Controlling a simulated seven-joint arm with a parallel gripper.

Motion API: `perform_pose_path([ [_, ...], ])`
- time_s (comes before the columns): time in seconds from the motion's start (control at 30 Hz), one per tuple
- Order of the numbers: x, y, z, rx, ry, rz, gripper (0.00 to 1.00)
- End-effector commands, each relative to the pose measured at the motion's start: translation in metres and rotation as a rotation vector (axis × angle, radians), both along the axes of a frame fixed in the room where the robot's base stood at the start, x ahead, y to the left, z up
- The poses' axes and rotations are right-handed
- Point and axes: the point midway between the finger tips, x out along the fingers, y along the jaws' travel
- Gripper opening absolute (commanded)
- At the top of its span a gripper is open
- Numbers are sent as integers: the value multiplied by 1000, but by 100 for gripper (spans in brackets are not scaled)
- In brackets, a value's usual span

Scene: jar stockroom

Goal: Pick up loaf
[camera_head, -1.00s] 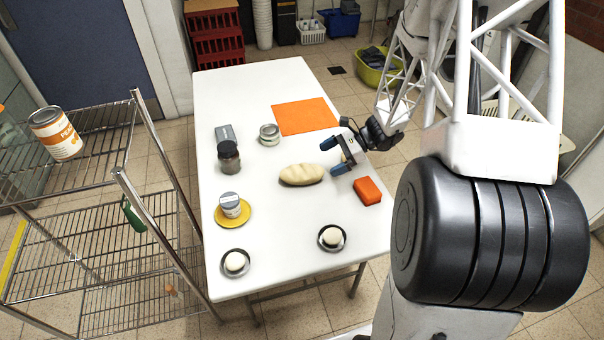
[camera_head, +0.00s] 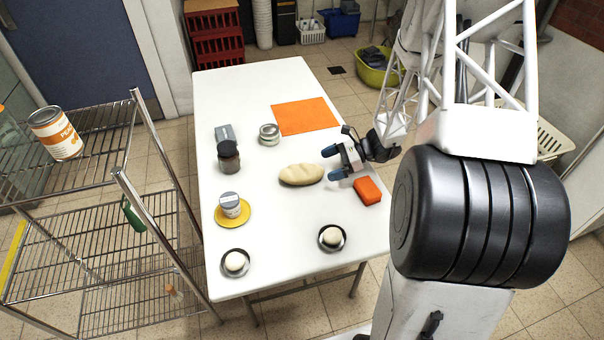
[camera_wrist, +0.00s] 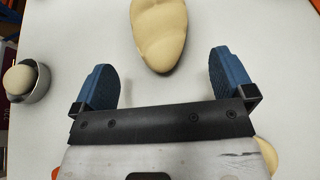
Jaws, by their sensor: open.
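The loaf (camera_head: 301,174) is pale tan and oblong, lying on the white table in the head view. In the wrist view the loaf (camera_wrist: 159,34) lies ahead of the fingers, near the middle, with its top end cut off by the frame edge. My gripper (camera_head: 332,163) is open and empty, just right of the loaf's right end. In the wrist view the two blue fingertips of my gripper (camera_wrist: 164,75) are spread wider than the loaf.
An orange-red block (camera_head: 367,190) lies just below my gripper. An orange mat (camera_head: 305,117) is behind the loaf. Two bowls (camera_head: 343,246) (camera_head: 246,271) hold pale round items.

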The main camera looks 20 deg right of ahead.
Motion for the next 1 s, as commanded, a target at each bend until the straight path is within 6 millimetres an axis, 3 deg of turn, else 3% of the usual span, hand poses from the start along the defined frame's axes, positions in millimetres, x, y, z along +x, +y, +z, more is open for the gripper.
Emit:
perform_pose_path([
  [0.17, 1, 10, -4, 0, 0, 1, 100],
  [0.57, 2, 12, -5, -1, 0, 0, 100],
  [1.0, 7, 48, -22, -1, 1, 2, 100],
])
